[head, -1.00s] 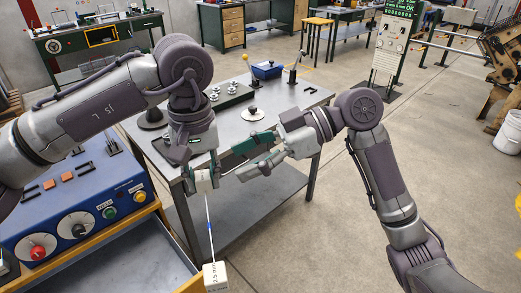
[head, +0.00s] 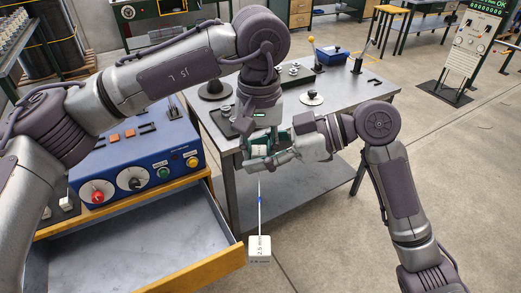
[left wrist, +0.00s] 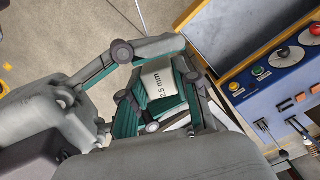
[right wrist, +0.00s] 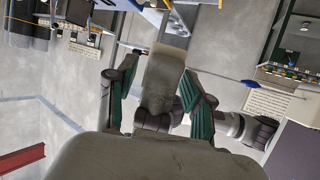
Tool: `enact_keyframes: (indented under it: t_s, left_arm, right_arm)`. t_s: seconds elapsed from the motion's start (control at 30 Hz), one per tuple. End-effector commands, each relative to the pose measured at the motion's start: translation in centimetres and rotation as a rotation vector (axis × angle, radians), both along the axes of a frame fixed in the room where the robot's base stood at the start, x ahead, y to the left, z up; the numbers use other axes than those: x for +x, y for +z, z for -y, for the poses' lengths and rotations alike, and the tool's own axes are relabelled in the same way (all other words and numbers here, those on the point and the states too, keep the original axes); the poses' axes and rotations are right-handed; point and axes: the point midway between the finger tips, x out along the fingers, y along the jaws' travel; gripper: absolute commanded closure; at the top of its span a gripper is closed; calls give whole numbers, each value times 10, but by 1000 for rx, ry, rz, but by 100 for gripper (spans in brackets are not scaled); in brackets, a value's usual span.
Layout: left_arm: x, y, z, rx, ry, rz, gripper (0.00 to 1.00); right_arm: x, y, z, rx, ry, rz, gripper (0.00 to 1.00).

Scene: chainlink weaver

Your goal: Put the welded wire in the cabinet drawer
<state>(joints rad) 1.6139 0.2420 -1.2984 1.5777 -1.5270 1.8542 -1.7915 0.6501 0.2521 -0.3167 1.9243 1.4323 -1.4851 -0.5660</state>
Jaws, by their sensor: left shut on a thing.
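The welded wire is a thin rod (head: 260,213) with a blue middle and white end blocks. It hangs nearly upright below my left gripper (head: 257,147). That gripper is shut on the upper block, marked 2.5 mm, which shows in the left wrist view (left wrist: 163,82). The lower block (head: 260,250) hangs free by the drawer's right front corner. My right gripper (right wrist: 158,95) is open; in the head view it is close beside the left gripper, partly overlapping it. Whether they touch is unclear. The cabinet drawer (head: 150,240) is pulled open and its visible floor is empty.
A blue control box (head: 137,160) with knobs and buttons stands on the cabinet behind the drawer. A grey metal table (head: 340,108) with several fixtures stands behind my grippers. Open concrete floor (head: 440,170) lies to the right.

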Motion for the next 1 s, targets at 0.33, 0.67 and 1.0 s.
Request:
enact_keyframes:
  t_s: [0.33,0.67,1.0]
  left_arm:
    - [0,0,0,0,1,1,98]
    - [0,0,0,0,1,0,40]
    - [0,14,0,0,0,2,40]
  right_arm:
    - [0,0,0,0,0,0,100]
    - [0,0,0,1,0,1,100]
    - [0,1,0,1,0,0,100]
